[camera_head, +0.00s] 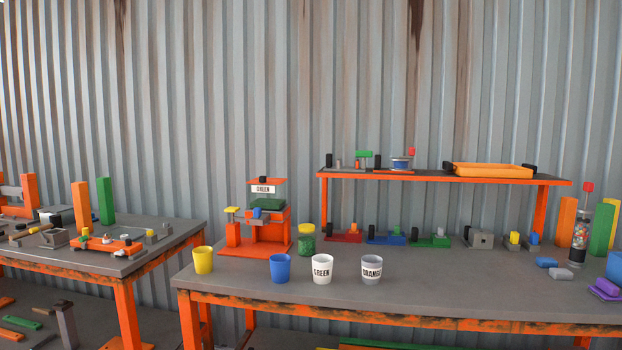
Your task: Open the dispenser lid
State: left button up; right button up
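An orange press-like machine (255,249) with a sign reading GREEN (263,189) stands at the left of the right-hand table. A dark green block (267,203) sits in its upper part, and I cannot tell if this is a lid. Next to it stands a jar of green granules (306,246) with a yellow top (306,227), which looks closed. At the far right is a clear upright tube with coloured pieces (579,236) and a red top. Which one is the dispenser is not clear. Neither of my grippers is in view.
Yellow (203,260), blue (280,268) and white cups labelled GREEN (322,276) and ORANGE (372,277) stand along the front. Behind, an orange shelf (440,178) holds a tray (493,170). The table's front middle is bare. Another cluttered table (115,265) stands left, across a gap.

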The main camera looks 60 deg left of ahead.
aim_at(262, 180)
jog(key=i, duration=1.35)
jog(key=u, duration=2.15)
